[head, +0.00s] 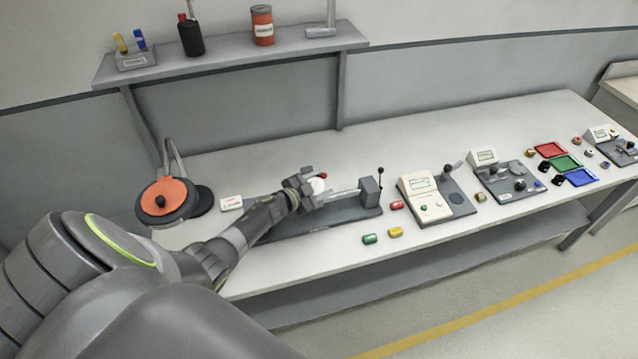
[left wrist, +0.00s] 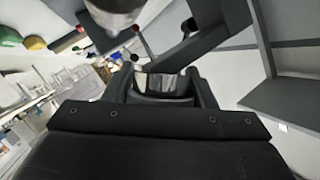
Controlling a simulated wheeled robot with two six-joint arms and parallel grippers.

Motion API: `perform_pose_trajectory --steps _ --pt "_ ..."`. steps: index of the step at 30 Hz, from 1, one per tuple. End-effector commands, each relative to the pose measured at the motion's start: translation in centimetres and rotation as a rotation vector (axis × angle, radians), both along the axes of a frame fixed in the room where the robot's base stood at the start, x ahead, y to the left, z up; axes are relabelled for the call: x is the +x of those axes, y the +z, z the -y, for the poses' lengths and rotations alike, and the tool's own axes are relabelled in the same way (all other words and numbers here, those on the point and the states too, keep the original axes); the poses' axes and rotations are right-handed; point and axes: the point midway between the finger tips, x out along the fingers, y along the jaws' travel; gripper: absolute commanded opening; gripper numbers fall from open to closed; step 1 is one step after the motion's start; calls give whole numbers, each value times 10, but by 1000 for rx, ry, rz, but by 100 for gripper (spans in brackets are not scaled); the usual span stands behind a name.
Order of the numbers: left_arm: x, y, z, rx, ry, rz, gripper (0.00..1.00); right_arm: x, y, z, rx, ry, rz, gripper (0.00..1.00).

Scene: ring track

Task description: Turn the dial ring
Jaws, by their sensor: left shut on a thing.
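A long dark fixture (head: 333,217) lies on the white table, with a grey block (head: 369,192) and a thin pale rod at its right end. A pale round part with a red knob (head: 323,175), which looks like the dial ring (head: 319,186), sits at its left part. My left gripper (head: 307,187) is at this round part and covers some of it. In the left wrist view the jaws (left wrist: 165,84) are shut on a small part between them; its exact shape is hard to tell. My right gripper is not in view.
An orange disc with a black knob (head: 160,201) stands left of my arm. Green and yellow blocks (head: 370,239) lie near the front edge. Consoles (head: 427,196) and coloured trays (head: 551,149) stand to the right. A shelf (head: 230,57) with containers hangs behind.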

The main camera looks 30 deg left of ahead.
Motion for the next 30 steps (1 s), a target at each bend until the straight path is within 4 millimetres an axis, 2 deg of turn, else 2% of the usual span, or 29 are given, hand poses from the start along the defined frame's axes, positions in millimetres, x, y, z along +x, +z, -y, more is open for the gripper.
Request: perform_pose_trajectory --steps 6,7,12,23,30 --pt "0 0 0 -3 1 1 28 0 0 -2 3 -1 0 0" --pt "0 0 0 -4 1 1 52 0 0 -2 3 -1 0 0" --pt "0 0 0 -3 1 0 73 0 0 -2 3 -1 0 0" --pt "0 3 0 -2 0 0 73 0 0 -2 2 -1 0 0" --pt "0 25 0 1 -1 3 73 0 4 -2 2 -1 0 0"
